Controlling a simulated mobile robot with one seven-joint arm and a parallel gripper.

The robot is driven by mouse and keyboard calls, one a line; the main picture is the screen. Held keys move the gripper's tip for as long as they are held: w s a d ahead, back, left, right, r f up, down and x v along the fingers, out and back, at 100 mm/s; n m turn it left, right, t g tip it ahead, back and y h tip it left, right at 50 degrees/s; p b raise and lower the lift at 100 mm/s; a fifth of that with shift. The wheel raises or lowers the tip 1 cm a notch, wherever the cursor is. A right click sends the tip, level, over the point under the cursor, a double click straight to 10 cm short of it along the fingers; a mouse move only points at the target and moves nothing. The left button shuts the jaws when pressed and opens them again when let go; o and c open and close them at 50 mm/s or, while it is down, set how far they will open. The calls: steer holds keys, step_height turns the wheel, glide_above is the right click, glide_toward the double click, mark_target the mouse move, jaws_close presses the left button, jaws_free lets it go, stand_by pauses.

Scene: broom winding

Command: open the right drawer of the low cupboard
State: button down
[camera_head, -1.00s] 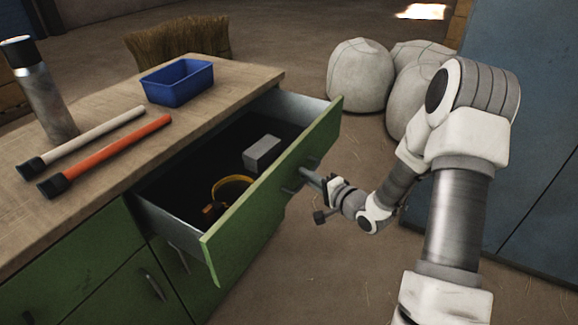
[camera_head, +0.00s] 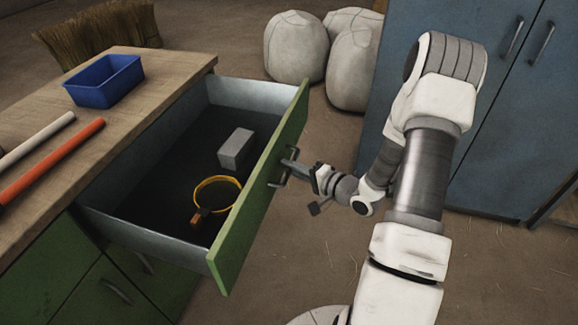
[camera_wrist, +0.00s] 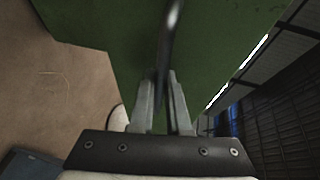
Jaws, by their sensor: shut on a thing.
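The right drawer (camera_head: 262,190) of the low green cupboard (camera_head: 48,268) stands pulled well out, its inside in plain view. My gripper (camera_head: 287,168) is at the outer side of the drawer's green front, shut on the drawer handle (camera_head: 281,181). In the wrist view, the two fingers of my gripper (camera_wrist: 165,95) close on the dark handle bar (camera_wrist: 173,30) in front of the green panel (camera_wrist: 100,22). Inside the drawer lie a grey block (camera_head: 236,148) and a yellow ring-shaped thing (camera_head: 217,181) with a brown part.
On the cupboard's wooden top (camera_head: 140,112) are a blue bin (camera_head: 104,82), an orange rod (camera_head: 52,160) and a pale rod (camera_head: 37,137). A straw bundle (camera_head: 98,35) and pale sacks (camera_head: 297,47) stand behind. A blue cabinet (camera_head: 490,120) is at the right. Floor beside the drawer is clear.

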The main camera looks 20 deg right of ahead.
steer(key=c, duration=1.2)
jaws_free()
steer(key=shift+o, duration=0.2)
steer(key=p+v, duration=0.3)
steer(key=v, duration=1.4)
steer(key=shift+d, duration=0.2)
steer(key=shift+s, duration=0.1)
